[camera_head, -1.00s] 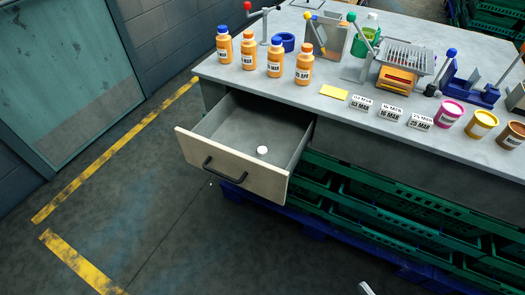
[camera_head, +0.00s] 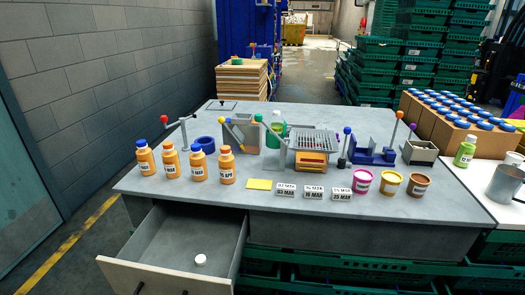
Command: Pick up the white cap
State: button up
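The white cap (camera_head: 200,259) is a small round piece lying on the floor of the open drawer (camera_head: 174,246), towards its front panel. The drawer is pulled out from under the left part of the grey worktable (camera_head: 290,120). Nothing covers the cap from above. My gripper is not in view.
Several orange bottles (camera_head: 170,161) stand on the table above the drawer. Date blocks (camera_head: 313,192), a yellow card (camera_head: 259,184) and coloured tubs (camera_head: 391,184) line the front edge. Green crates (camera_head: 340,273) fill the space below. Floor left of the drawer is free.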

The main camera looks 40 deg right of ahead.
aim_at(200, 260)
jog(key=i+j+u, duration=0.15)
jog(key=i, duration=0.3)
jog(key=i+j+u, duration=0.2)
jog(key=i, duration=0.25)
jog(key=i+j+u, duration=0.15)
jog(key=i, duration=0.3)
jog(key=j, duration=0.1)
